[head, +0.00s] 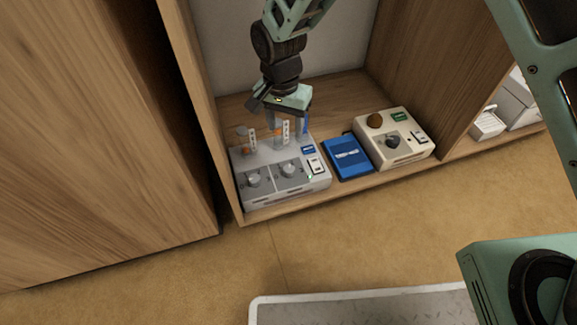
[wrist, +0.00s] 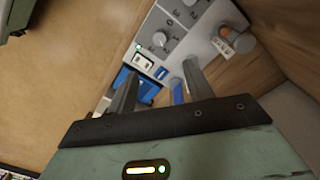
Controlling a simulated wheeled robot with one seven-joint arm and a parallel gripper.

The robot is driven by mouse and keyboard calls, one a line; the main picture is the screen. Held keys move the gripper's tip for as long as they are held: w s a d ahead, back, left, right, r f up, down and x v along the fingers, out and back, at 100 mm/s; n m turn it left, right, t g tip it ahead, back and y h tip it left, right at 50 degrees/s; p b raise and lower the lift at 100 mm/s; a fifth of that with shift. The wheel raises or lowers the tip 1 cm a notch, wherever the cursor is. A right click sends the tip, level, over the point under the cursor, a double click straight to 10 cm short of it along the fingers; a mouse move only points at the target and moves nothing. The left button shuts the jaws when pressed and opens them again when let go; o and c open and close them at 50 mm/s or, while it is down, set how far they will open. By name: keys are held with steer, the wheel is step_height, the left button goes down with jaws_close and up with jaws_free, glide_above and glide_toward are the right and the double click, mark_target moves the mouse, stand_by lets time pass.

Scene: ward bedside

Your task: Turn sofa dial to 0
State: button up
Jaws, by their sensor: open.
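A grey control box (head: 262,163) stands on the low shelf with two round dials on its sloped front, a left dial (head: 253,181) and a right dial (head: 290,170). One grey dial (wrist: 160,40) shows in the wrist view with markings around it. I cannot read which dial is named sofa, nor its setting. A cream box (head: 386,150) to the right has one dark dial (head: 393,142). My gripper (head: 291,130) is open and empty above the back right of the grey box. In the wrist view, my gripper (wrist: 159,72) has its fingers apart, touching no dial.
The grey box also carries upright posts with orange knobs (wrist: 225,31) and a rocker switch (head: 314,166). Wooden side panels (head: 190,110) enclose the shelf. The floor (head: 250,260) in front is clear up to a pale-rimmed mat.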

mark_target(289, 168)
steer(key=f+b, duration=0.3)
steer(key=f, duration=0.2)
steer(key=f+b, duration=0.3)
steer(key=f, duration=0.2)
steer(key=f+b, duration=0.3)
steer(key=f, duration=0.3)
steer(key=shift+s+d, duration=0.15)
steer(key=shift+d, duration=0.25)
steer(key=shift+c, duration=0.2)
steer(key=c, duration=0.9)
